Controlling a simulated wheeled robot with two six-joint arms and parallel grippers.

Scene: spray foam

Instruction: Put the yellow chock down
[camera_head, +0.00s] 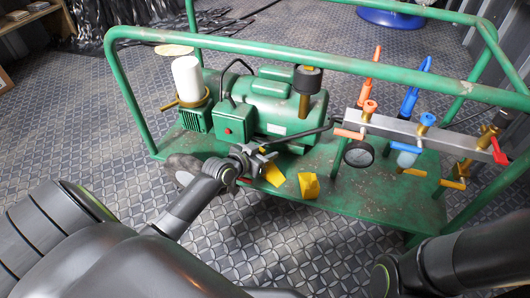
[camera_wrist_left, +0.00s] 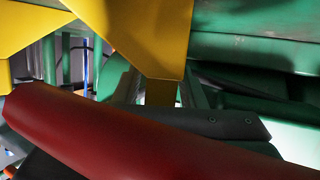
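My left gripper (camera_head: 262,158) is at the front edge of the green cart, below the green motor. A yellow chock (camera_head: 274,174) is at its fingers, partly hidden by them. In the left wrist view the chock (camera_wrist_left: 150,35) fills the upper middle, and its narrow lower part runs down between the fingers, so the gripper looks shut on it. A second yellow block (camera_head: 309,186) sits on the cart deck just to the right. Whether the held chock touches the deck is unclear. My right gripper is out of view; only part of that arm shows.
The green cart (camera_head: 390,205) has a rail frame and carries a green motor (camera_head: 262,105) and a grey manifold (camera_head: 400,128) with coloured valves and a gauge (camera_head: 358,153). A dark red bar (camera_wrist_left: 120,140) crosses the left wrist view. The deck right of the second block is clear.

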